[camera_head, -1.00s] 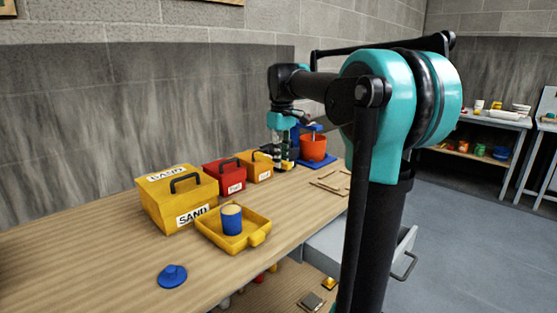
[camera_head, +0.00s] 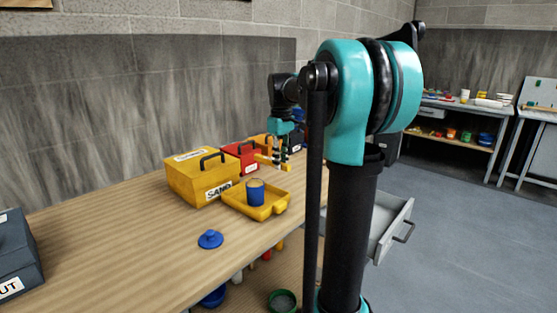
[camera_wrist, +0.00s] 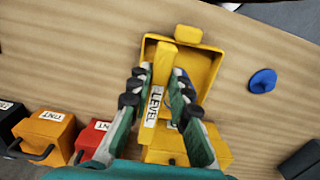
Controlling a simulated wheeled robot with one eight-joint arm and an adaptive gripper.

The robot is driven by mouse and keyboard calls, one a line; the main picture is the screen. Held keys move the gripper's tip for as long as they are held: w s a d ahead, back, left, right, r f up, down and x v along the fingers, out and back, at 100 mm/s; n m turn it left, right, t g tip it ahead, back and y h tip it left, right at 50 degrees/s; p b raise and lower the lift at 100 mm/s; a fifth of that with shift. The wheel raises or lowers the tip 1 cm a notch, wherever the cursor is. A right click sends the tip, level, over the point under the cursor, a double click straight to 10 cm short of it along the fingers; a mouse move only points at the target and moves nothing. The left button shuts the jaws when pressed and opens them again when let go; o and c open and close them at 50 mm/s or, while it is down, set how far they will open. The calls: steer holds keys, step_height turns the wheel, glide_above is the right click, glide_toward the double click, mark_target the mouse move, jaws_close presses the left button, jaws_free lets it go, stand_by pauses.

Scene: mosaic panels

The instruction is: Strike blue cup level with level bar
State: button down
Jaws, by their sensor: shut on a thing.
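The blue cup (camera_head: 255,193) stands upright in the yellow tray (camera_head: 277,208) on the bench. In the wrist view the tray (camera_wrist: 207,65) lies ahead of my gripper, and the cup is mostly hidden behind the bar and fingers. My gripper (camera_wrist: 160,88) is shut on the yellow level bar (camera_wrist: 161,60), marked LEVEL, which reaches over the tray in that picture. In the head view my gripper (camera_head: 279,158) hangs beyond the tray, near the red box, with the bar (camera_head: 272,161) at its tips.
The yellow SAND box (camera_head: 190,184) stands left of the tray, with the red box (camera_head: 241,158) behind it. A blue lid (camera_head: 210,239) lies on the bench in front. A dark box (camera_head: 18,258) stands at the near left. An open drawer (camera_head: 385,225) juts out at right.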

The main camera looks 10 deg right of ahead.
steer(key=shift+f, duration=0.15)
steer(key=shift+f, duration=2.65)
steer(key=shift+s+a, duration=3.15)
steer(key=shift+a, duration=1.4)
steer(key=shift+r, duration=2.75)
steer(key=shift+r, duration=0.1)
steer(key=shift+d, duration=0.1)
